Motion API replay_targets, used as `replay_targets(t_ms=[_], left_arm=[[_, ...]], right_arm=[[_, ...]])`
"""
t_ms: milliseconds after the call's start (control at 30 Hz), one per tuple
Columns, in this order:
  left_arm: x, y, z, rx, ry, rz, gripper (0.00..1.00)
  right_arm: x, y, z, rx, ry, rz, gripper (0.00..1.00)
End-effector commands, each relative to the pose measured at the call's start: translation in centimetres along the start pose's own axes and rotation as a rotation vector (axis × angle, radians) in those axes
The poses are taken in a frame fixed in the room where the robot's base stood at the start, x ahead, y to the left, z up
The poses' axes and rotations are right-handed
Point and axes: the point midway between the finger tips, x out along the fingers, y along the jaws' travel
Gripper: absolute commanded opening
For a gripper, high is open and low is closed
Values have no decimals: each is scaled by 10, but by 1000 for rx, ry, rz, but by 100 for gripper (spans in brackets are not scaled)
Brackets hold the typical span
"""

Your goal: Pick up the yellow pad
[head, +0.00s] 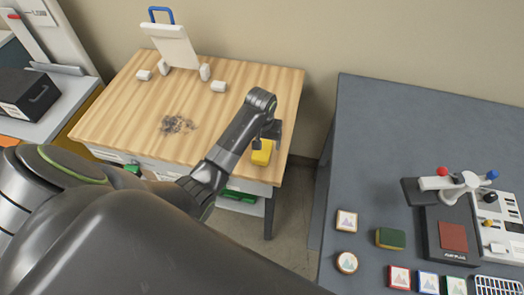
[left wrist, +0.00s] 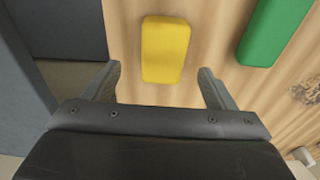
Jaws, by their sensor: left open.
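The yellow pad (head: 262,153) lies on the wooden tabletop near its right front edge in the head view, partly covered by my left gripper (head: 267,138). In the left wrist view the yellow pad (left wrist: 165,50) lies just beyond and roughly between the two fingertips of my left gripper (left wrist: 158,85). The fingers are apart with nothing between them. A green pad (left wrist: 276,30) lies on the wood to the right of the yellow one in that view. My right gripper is not in view.
The wooden table (head: 235,85) bears a white stand (head: 172,45), several small white blocks and a dark dust patch (head: 178,124). A gap separates it from the grey table (head: 400,130), which holds a green-and-yellow sponge (head: 390,238), coasters and a press (head: 452,210).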

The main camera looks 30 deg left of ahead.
Motion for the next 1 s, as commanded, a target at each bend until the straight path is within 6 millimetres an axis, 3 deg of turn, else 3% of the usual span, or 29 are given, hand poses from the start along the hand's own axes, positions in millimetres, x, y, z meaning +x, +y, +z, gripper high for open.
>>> replay_targets(t_ms=[267,667,1000], left_arm=[[14,-1,0,0,-2,-1,78],[57,-4,0,1,-2,-1,78],[62,-4,0,1,0,0,78]], right_arm=[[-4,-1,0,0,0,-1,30],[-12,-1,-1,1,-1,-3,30],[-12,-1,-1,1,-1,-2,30]])
